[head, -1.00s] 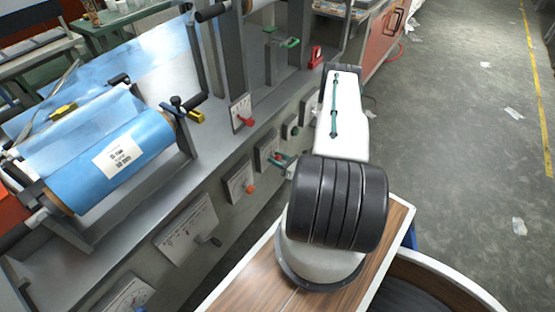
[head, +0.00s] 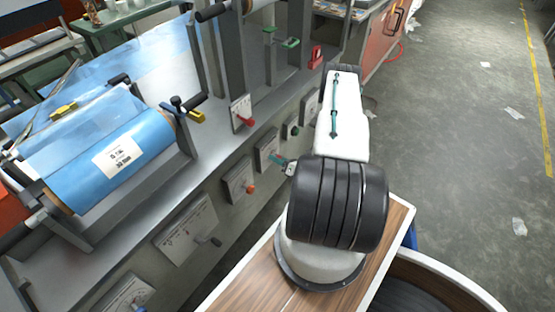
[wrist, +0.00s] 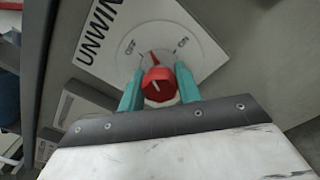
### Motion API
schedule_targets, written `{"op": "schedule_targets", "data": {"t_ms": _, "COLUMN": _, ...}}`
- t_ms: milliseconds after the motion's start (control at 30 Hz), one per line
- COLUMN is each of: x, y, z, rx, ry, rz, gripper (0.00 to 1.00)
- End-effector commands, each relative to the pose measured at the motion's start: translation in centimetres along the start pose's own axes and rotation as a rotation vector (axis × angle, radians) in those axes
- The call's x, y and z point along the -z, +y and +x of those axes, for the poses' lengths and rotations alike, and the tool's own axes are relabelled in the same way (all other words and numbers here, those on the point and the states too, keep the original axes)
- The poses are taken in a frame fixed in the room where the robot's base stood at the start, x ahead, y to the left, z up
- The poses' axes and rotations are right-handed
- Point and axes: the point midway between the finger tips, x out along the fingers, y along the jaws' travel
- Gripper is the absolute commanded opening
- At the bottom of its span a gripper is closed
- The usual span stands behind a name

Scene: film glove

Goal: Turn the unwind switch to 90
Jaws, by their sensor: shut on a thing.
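The unwind switch (wrist: 160,90) is a red knob on a white plate (wrist: 112,22) lettered "UNWIN…", the rest cut off. In the head view my gripper (head: 279,160) shows small at the panel front, against a plate (head: 267,146); the knob there is hidden or too small to make out.
Other plates with knobs line the panel: one with an orange knob (head: 250,189), a larger plate with a grey lever (head: 208,240), and one with a red knob (head: 247,122) higher up. A blue film roll (head: 80,180) lies at left. The floor at right is clear except for scraps.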

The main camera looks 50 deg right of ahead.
Motion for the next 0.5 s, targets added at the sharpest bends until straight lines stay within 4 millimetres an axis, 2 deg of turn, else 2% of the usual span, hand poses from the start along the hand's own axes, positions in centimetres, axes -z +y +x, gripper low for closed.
{"op": "schedule_targets", "data": {"t_ms": 500, "x": 0.05, "y": 0.03, "z": -0.01, "rx": -0.001, "ry": 0.001, "rz": 0.492, "gripper": 0.11}}
